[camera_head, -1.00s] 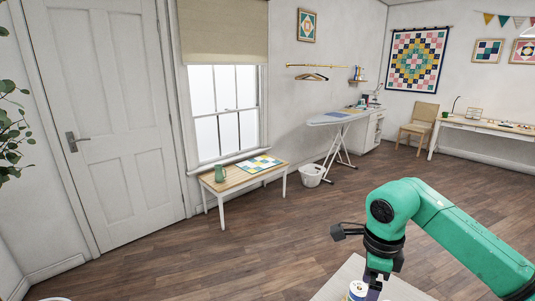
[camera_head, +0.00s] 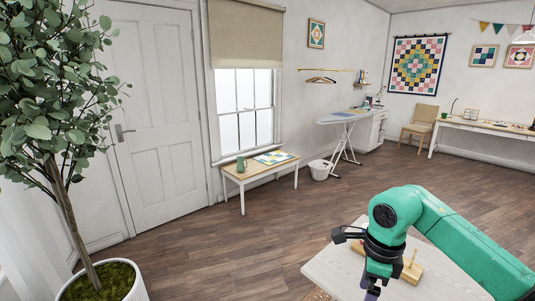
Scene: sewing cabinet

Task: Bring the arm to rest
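My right arm (camera_head: 440,225) is green and comes in from the right. It bends at the elbow and its dark wrist points down. My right gripper (camera_head: 371,293) is at the bottom edge of the picture, over or in front of a pale table top. Its fingertips are cut off or too small to show whether they are open, and I cannot tell if anything is between them. My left gripper and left arm are not in view.
The pale table top (camera_head: 330,268) lies under my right arm, with a light wooden piece (camera_head: 412,272) on it. A potted plant (camera_head: 100,283) stands at the left. A bench (camera_head: 262,172), a basket (camera_head: 320,170) and an ironing board (camera_head: 343,117) stand beyond. The middle floor is clear.

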